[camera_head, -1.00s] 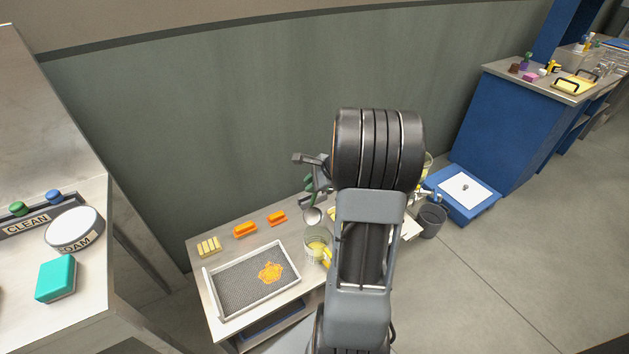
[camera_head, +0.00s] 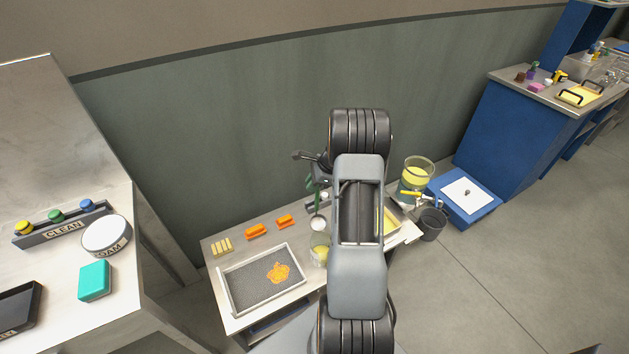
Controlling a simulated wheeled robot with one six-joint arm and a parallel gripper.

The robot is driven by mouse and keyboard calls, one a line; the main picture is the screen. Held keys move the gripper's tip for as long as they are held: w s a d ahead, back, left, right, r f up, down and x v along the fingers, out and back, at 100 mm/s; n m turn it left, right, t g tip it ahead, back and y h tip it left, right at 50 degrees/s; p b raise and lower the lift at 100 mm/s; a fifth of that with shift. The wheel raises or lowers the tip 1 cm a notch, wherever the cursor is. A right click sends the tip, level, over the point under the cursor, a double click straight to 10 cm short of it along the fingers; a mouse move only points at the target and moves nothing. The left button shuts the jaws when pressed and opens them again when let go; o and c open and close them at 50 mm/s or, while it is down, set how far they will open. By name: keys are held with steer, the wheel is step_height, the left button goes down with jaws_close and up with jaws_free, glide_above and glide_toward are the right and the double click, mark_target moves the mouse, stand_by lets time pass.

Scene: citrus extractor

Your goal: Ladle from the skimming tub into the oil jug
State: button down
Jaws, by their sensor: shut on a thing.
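My gripper (camera_head: 316,178) is shut on the green handle of a ladle (camera_head: 318,223); my arm partly hides the jaws. The ladle's pale round bowl hangs down just above or behind the mouth of a clear jug (camera_head: 320,250) with something yellow in it, likely the oil jug. I cannot tell whether the bowl touches the jug or what it holds. A shallow metal-rimmed tub (camera_head: 399,212) with yellow contents, likely the skimming tub, stands to the right, partly hidden by my arm.
A mesh tray (camera_head: 232,296) with orange pulp lies left of the jug. Orange blocks (camera_head: 256,231) and yellow bars lie behind it. A clear tank (camera_head: 417,172) with yellow liquid and a tap stands right, beside a grey bin (camera_head: 432,224) and a blue platform (camera_head: 465,195).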

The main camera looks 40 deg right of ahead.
steer(key=w+d+f+m+g+y, duration=0.1)
steer(key=w+d+f+g, duration=0.1)
steer(key=w+f+g, duration=0.35)
step_height(320, 180, up, 6)
steer(key=w+t+p, duration=0.1)
steer(key=w+p, duration=0.1)
steer(key=shift+d+r, duration=0.15)
steer(key=shift+r, duration=0.05)
steer(key=shift+t, duration=0.25)
stand_by(0.7)
